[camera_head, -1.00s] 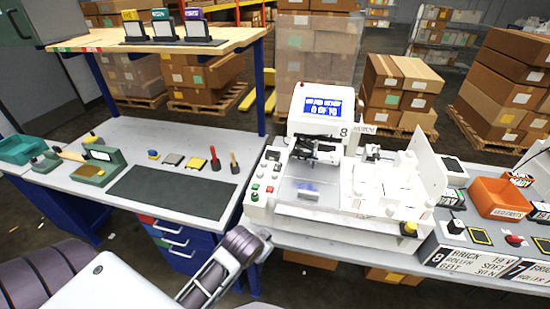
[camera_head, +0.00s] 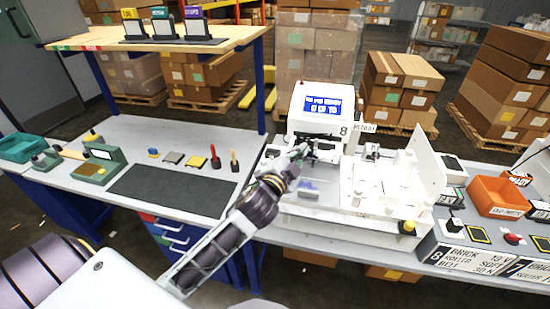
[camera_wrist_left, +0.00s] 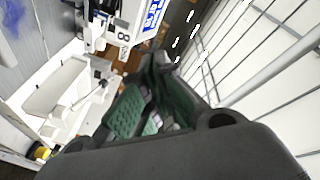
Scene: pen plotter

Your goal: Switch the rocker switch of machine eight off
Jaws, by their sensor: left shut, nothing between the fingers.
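Machine eight (camera_head: 341,222) is a white pen plotter with a lit blue display (camera_head: 322,104) and a label "8", at the middle of the bench in the head view. Part of it shows at the upper left of the left wrist view (camera_wrist_left: 60,88). My left gripper (camera_head: 302,153) is shut and empty, over the machine's left part below the display. Its green-padded fingers also show in the left wrist view (camera_wrist_left: 158,65). My left arm covers most of the control panel on the machine's left side, and I cannot make out the rocker switch. My right gripper is not in view.
An upright white panel (camera_head: 429,168) stands at the machine's right side. An orange bin (camera_head: 497,197) and a control box with a "8" sign (camera_head: 470,258) are further right. A workbench with a dark mat (camera_head: 165,190) and small tools is at the left.

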